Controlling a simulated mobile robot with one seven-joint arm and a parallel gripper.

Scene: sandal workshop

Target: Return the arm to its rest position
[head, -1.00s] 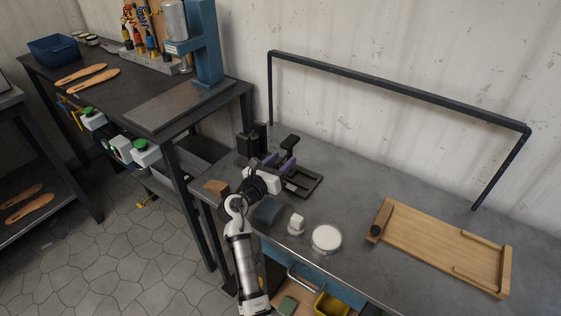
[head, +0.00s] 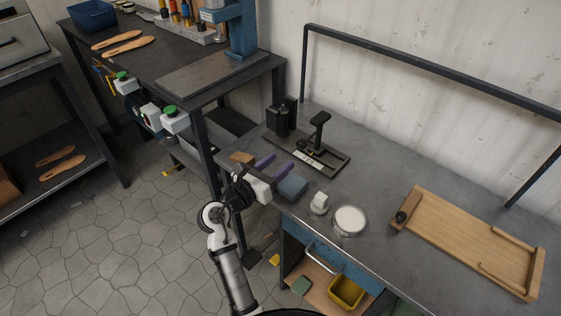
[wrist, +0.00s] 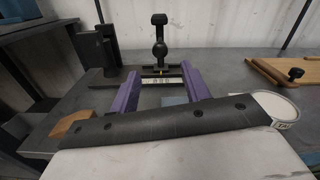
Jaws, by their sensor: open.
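My gripper (head: 273,166) is at the left front edge of the grey workbench (head: 375,177) in the head view, with my white and black arm reaching up from below. Its two purple fingers stand apart with nothing between them. In the wrist view the fingers (wrist: 160,88) point toward a black stand (wrist: 158,40) with a knob-topped post, which lies beyond them. The same stand shows in the head view (head: 318,135), behind the gripper and apart from it.
A blue block (head: 292,187), a small white object (head: 320,203), a round white-topped tin (head: 349,220) and a wooden tray (head: 470,240) are on the bench. A tan block (head: 243,158) is left of the gripper. A dark frame (head: 430,70) rises behind.

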